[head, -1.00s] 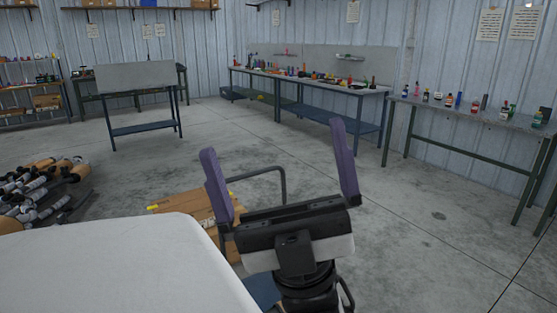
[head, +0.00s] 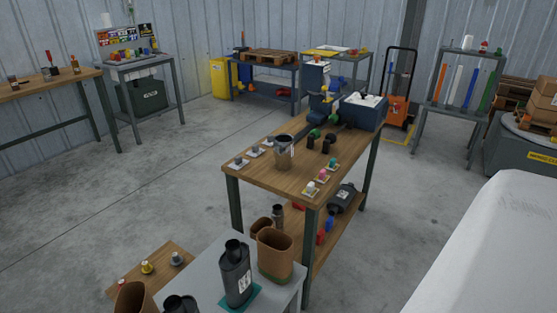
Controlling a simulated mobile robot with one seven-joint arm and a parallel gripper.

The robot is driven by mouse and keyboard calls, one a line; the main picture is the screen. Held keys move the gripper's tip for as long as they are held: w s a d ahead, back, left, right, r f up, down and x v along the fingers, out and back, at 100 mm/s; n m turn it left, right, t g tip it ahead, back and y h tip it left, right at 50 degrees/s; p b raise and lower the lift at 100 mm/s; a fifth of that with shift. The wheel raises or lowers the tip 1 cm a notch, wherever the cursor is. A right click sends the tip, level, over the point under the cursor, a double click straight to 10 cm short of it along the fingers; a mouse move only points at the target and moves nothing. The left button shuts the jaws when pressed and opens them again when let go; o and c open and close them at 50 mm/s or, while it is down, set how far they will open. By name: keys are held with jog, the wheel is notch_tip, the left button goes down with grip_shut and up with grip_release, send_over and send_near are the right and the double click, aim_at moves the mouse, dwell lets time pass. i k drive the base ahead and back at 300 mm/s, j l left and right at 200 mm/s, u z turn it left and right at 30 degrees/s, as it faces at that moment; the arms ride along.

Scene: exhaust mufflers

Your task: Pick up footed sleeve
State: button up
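No part is marked as the footed sleeve, and I cannot tell for sure which one it is. On the wooden workbench (head: 250,182) in the middle, small grey upright pieces on flat square feet (head: 254,151) stand in a row near the left edge. Similar small pieces with pink and green tops on pale square feet (head: 322,177) stand near the right edge. A larger grey metal cylinder (head: 284,153) stands between the two rows. My gripper is not in view.
A grey table (head: 205,262) in front holds a black muffler (head: 236,273) and brown open containers (head: 274,254). A low wooden board (head: 150,284) with small fittings is at the lower left. A blue bin (head: 362,111) sits at the workbench's far end. The floor (head: 130,200) to the left is clear.

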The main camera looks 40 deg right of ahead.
aim_at(275, 248)
jog(key=z, duration=1.15)
jog(key=k+j+u, duration=0.1)
jog(key=u, duration=0.2)
jog(key=k+j+u, duration=0.3)
jog(key=i+l, duration=0.05)
jog(key=l, duration=0.05)
